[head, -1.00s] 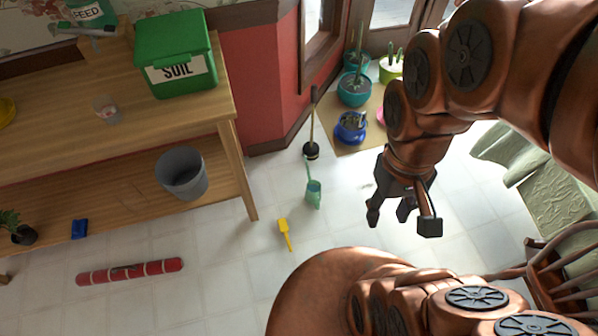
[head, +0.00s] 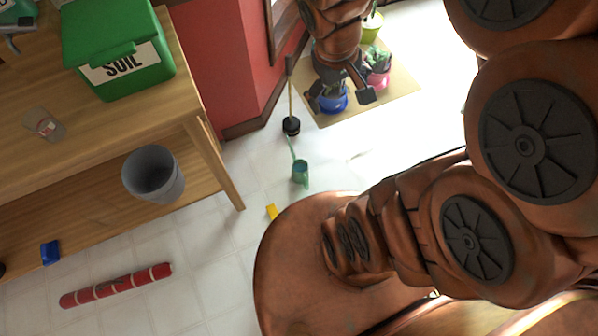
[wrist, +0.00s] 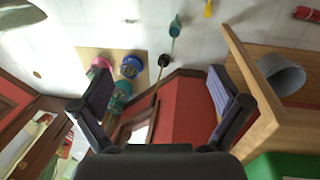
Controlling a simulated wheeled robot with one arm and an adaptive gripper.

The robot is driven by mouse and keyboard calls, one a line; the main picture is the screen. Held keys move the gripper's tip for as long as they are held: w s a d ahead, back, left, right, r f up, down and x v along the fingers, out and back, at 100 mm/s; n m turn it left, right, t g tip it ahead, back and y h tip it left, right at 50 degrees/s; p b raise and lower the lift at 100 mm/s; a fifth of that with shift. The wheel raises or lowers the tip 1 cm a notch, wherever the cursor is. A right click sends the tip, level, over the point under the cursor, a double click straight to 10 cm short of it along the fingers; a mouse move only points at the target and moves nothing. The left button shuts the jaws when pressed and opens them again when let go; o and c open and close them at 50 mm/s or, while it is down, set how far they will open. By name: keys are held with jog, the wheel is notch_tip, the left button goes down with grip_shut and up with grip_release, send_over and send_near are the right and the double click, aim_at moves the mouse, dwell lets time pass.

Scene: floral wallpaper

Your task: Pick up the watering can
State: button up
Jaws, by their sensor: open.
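A small teal-green watering can (head: 300,174) stands on the white tiled floor, right of the wooden table's leg. Its long thin spout or handle points up the picture towards a dark plunger-like tool. It also shows near the top of the wrist view (wrist: 175,27), beyond my fingers. My gripper (head: 340,97) is open and empty. In the head view it appears above and right of the can, in front of the potted plants, apart from the can. In the wrist view my gripper (wrist: 158,88) has its two dark fingers spread wide.
The wooden table (head: 225,180) holds a green soil box (head: 115,50) and a grey bucket (head: 153,174) on its lower shelf. A dark-based stick tool (head: 291,126) stands close to the can. A yellow tool (head: 272,212) and a red roll (head: 115,286) lie on the floor.

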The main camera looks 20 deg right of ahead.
jog(key=w+d+f+n+t+b, duration=0.1)
jog(key=w+d+f+t+b, duration=0.1)
jog(key=w+d+f+b, duration=0.5)
jog(key=w+d+f+n+t+b, duration=0.1)
jog(key=w+d+f+n+b, duration=0.15)
jog(key=w+f, duration=0.8)
jog(key=w+d+f+t+b, duration=0.2)
jog(key=w+d+f+b, duration=0.3)
jog(key=f, duration=0.6)
jog(key=n+t+y+b, duration=0.4)
jog(key=y+b, duration=0.4)
jog(key=b, duration=1)
send_near(299, 166)
jog(key=w+d+r, duration=0.3)
jog(key=r, duration=0.8)
jog(key=shift+s+a+f+n+t+y+b, duration=0.15)
jog(key=shift+s+a+f+y+b, duration=0.35)
jog(key=shift+a+f+b, duration=0.6)
jog(key=shift+s+a+f+t+y+b, duration=0.25)
jog(key=shift+s+a+f+y+b, duration=0.25)
jog(key=shift+a+f, duration=0.6)
jog(key=shift+s+a+f+n+t+y+b, duration=0.15)
jog(key=shift+s+a+f+y+b, duration=0.5)
jog(key=shift+f, duration=0.85)
jog(key=shift+b+x, duration=1.8)
jog(key=shift+x, duration=0.95)
